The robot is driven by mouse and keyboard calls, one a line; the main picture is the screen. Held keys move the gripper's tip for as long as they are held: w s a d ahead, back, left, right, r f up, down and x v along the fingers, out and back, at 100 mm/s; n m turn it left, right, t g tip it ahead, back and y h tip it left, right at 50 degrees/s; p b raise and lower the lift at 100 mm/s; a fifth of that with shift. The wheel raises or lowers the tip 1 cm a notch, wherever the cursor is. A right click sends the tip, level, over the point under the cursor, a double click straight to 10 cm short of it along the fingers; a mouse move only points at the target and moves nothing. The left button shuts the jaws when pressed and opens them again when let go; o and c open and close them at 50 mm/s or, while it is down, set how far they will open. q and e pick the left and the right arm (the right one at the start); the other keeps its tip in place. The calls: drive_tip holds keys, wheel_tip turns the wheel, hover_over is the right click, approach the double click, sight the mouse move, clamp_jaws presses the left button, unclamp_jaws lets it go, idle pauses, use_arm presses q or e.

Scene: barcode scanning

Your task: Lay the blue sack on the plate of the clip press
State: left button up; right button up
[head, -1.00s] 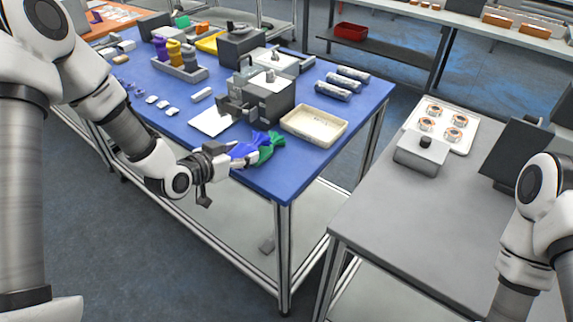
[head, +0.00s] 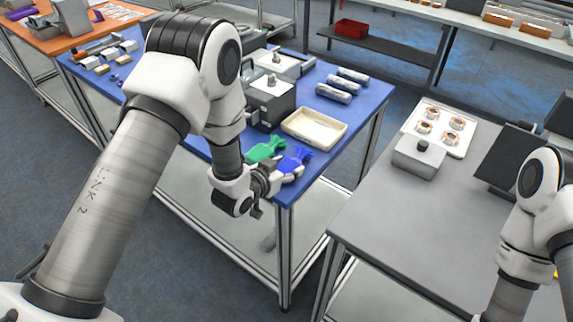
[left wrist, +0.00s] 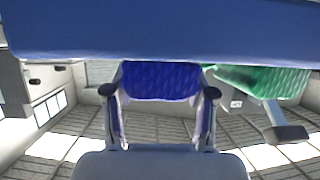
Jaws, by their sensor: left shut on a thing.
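The blue sack (head: 296,158) is at the near right corner of the blue table, at my left gripper (head: 279,174). In the left wrist view the blue sack (left wrist: 160,80) sits between the two fingers of my left gripper (left wrist: 160,93), which is shut on it. A green sack (head: 264,150) lies just left of the blue one; it also shows in the left wrist view (left wrist: 262,80), outside the fingers. A dark grey machine (head: 270,101), apparently the clip press, stands behind; my arm hides its left side and I cannot make out its plate. My right gripper is out of view.
A cream tray (head: 314,129) stands just behind the sacks. Several grey rolls (head: 334,92) lie farther back on the blue table (head: 362,112). A grey table (head: 385,235) stands to the right, across a gap. My left arm covers much of the blue table's left part.

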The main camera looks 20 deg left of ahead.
use_arm(q)
drive_tip(key=shift+s+d+f, duration=0.1)
drive_tip(key=shift+f, duration=0.05)
drive_tip(key=o, duration=1.3)
drive_tip(key=b+v, duration=0.1)
drive_tip(key=v, duration=0.1)
drive_tip(key=b+v, duration=0.1)
drive_tip(key=v, duration=0.4)
drive_tip(key=shift+s+a+f+b, duration=0.2)
drive_tip(key=shift+a+f+b, duration=0.1)
drive_tip(key=shift+b, duration=0.1)
drive_tip(key=shift+s+r, duration=0.2)
drive_tip(key=shift+s, duration=0.05)
drive_tip(key=s+a+f+n+g+y, duration=0.1)
drive_tip(key=s+f+g, duration=0.3)
drive_tip(key=s+f, duration=0.4)
drive_tip(key=s+a+f+n+g+y, duration=0.1)
drive_tip(key=s+f+g, duration=0.3)
drive_tip(key=s+f, duration=0.5)
wheel_tip(320, 180, down, 2)
drive_tip(key=shift+a+f+n+y, duration=0.1)
drive_tip(key=shift+a+n+y, duration=0.3)
drive_tip(key=shift+a+y, duration=0.3)
drive_tip(key=shift+o, duration=0.4)
drive_tip(key=s+a+f+n+g, duration=0.1)
drive_tip(key=s+f+g, duration=0.3)
drive_tip(key=s, duration=0.8)
drive_tip(key=shift+a+g+y, duration=0.35)
drive_tip(key=shift+g+y, duration=0.05)
